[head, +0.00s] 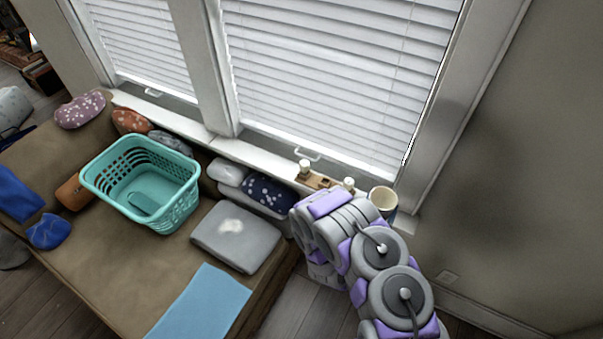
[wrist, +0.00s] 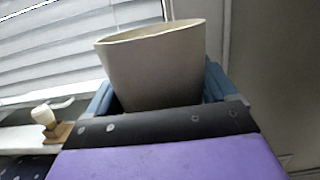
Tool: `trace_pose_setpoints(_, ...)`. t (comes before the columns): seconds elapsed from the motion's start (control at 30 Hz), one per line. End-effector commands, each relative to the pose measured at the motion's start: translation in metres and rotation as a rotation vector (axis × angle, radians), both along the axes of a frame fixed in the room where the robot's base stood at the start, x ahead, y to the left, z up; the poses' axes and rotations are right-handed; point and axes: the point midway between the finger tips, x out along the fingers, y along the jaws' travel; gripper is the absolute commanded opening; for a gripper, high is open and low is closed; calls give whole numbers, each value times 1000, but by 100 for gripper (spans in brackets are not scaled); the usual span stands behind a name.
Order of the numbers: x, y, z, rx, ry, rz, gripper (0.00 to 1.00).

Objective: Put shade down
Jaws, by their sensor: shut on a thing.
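The shade (head: 383,197) is a cream, tapered, cup-like piece with an open top. It stands roughly upright, slightly tilted, beside the right end of the window sill. My gripper (head: 390,213) is shut on it. In the wrist view the shade (wrist: 155,65) sits between the blue fingers of my gripper (wrist: 160,92). Its lower end is hidden behind the dark edge of my gripper. In the head view my arm hides part of the space below it. I cannot tell whether it touches the sill.
The window sill (head: 255,151) holds a wooden piece (head: 318,181) with small cream-topped parts, left of the shade. White blinds (head: 330,70) hang behind. A brown bench (head: 120,265) bears a teal basket (head: 140,180), cushions and a grey folded item (head: 236,236). Bare wall is at right.

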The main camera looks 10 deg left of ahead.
Motion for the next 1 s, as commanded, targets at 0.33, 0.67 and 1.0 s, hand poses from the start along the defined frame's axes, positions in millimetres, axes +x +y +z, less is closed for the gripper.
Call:
trace_pose_setpoints(0.33,-36,-11,-49,-2,3,-9,51)
trace_pose_setpoints(0.67,-13,-11,-53,3,-6,-14,51)
trace_pose_setpoints(1.0,69,-5,-61,4,-9,-13,51)
